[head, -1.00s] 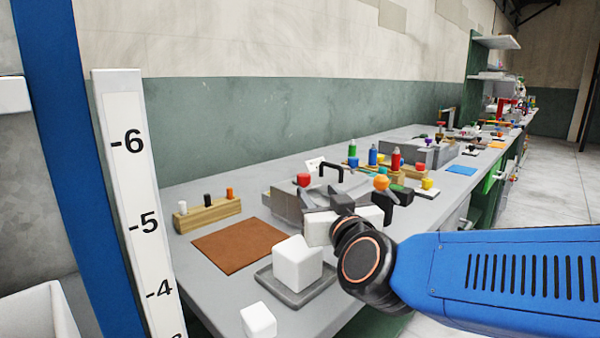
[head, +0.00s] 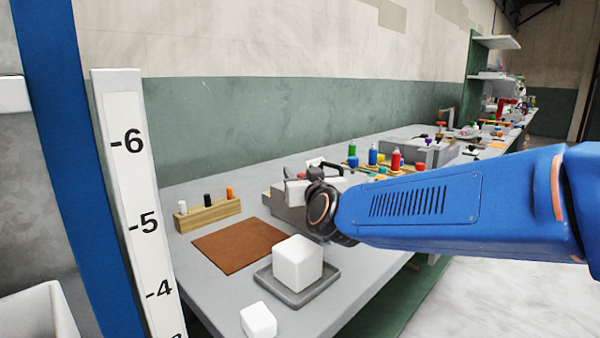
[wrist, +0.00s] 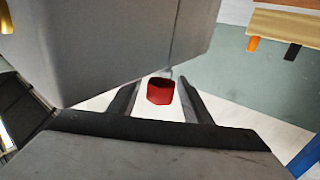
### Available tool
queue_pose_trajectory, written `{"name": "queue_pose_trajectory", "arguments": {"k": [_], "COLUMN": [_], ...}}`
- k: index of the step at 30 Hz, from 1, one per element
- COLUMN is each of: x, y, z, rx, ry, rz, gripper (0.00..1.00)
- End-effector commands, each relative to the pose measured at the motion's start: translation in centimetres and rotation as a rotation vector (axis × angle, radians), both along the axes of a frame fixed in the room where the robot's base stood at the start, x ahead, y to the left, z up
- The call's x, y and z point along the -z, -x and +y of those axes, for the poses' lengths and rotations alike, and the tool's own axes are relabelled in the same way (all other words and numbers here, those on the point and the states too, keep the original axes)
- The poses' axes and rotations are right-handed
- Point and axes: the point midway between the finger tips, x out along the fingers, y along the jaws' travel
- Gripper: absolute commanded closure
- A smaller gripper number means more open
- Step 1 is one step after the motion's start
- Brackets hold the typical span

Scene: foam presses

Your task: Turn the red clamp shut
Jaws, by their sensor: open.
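The red clamp (wrist: 160,91) shows in the wrist view as a small red knob on a grey stem. My gripper (wrist: 160,88) is open, with one dark finger on each side of the knob. A gap shows between the knob and the fingers, so they do not grip it. In the head view my arm's wrist hides the red knob and the gripper's fingers. The grey press (head: 283,208) shows only in part behind my wrist there. A large grey block (wrist: 120,40) fills the upper left of the wrist view.
A white foam cube (head: 297,262) sits on a grey tray (head: 310,293), with a smaller white cube (head: 258,320) in front. A brown mat (head: 238,246) lies left of the press. A wooden block with pegs (head: 207,214) stands behind it. Coloured bottles (head: 373,155) stand farther along the bench.

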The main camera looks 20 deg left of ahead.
Motion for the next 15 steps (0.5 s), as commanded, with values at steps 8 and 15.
{"name": "queue_pose_trajectory", "arguments": {"k": [8, 15], "x": [0.01, 0.00], "y": [-1.06, -1.06], "z": [0.79, 0.78], "rx": [0.000, 0.000], "ry": [0.000, 0.000], "rz": [0.000, 0.000], "gripper": [0.55, 0.60]}}
